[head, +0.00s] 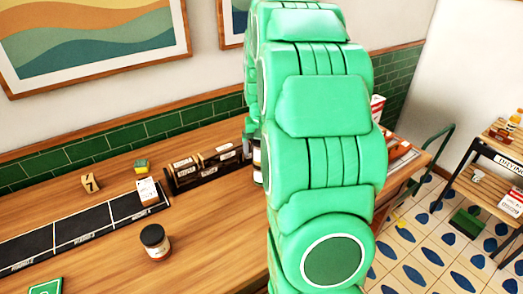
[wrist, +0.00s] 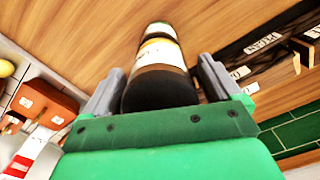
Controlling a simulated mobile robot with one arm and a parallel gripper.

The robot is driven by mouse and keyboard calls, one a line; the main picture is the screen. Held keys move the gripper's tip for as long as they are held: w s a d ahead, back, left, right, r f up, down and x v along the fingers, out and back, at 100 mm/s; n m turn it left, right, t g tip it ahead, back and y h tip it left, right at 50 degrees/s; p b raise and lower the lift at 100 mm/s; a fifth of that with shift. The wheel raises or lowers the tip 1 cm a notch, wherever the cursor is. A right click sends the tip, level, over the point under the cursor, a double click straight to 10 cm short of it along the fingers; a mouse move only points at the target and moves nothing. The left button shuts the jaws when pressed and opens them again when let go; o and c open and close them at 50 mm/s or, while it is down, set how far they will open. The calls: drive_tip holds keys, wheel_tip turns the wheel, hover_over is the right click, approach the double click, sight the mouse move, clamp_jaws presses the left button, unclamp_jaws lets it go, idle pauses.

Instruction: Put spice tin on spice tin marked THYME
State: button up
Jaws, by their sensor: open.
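In the wrist view my gripper (wrist: 160,64) is open, with one finger on each side of a dark spice tin (wrist: 158,88) with a white and yellow label. A second spice tin (wrist: 157,33) lies in line just beyond it, seemingly touching end to end like a stack. I cannot read either label, so I cannot tell which is marked THYME. In the head view a tin (head: 257,160) shows at the left edge of my green arm, mostly hidden; my gripper is hidden behind the arm. Another dark jar with a pale label (head: 155,241) stands alone on the counter.
A dark labelled rack (head: 208,166) stands near the green tiled wall. A black sectioned strip (head: 85,232), a wooden block marked 7 (head: 90,183) and a small white box (head: 147,191) are left of it. Bare counter lies around the lone jar. A shelf cart (head: 490,188) stands right.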

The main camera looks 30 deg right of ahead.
wheel_tip(320, 180, up, 12)
drive_tip(key=shift+f, duration=0.25)
drive_tip(key=s+a+f+n+g, duration=0.1)
drive_tip(key=s+a+n, duration=0.3)
drive_tip(key=s+a, duration=1.8)
drive_tip(key=s+a+f+n, duration=0.1)
drive_tip(key=s+f, duration=0.2)
drive_tip(key=s, duration=0.8)
drive_tip(key=shift+a+f+g, duration=0.25)
drive_tip(key=shift+a+g, duration=0.1)
drive_tip(key=shift+g, duration=0.05)
